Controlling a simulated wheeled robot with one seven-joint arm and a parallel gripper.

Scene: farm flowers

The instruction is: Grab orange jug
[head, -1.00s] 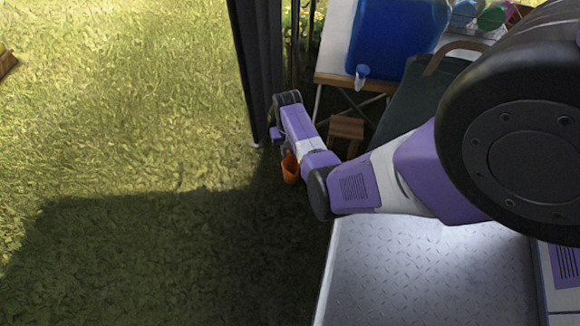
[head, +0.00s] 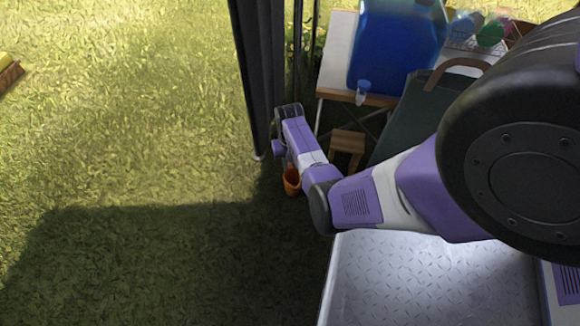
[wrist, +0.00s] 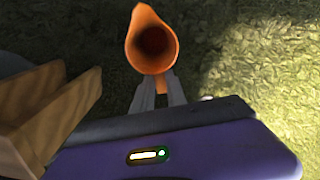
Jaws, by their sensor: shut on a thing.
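The orange jug (wrist: 133,38) shows in the wrist view with its open mouth facing the camera and its spout edge at the top. My gripper (wrist: 158,90) is shut on the jug's near side, apparently at the handle, with two grey fingers beneath it. In the head view the orange jug (head: 292,183) shows beside my purple forearm, above shaded grass. My gripper's fingers are hidden by the arm in the head view.
A wooden stool (head: 347,142) is right of my arm and close in the wrist view (wrist: 35,100). A dark curtain (head: 255,80) hangs behind. Grass at left is open.

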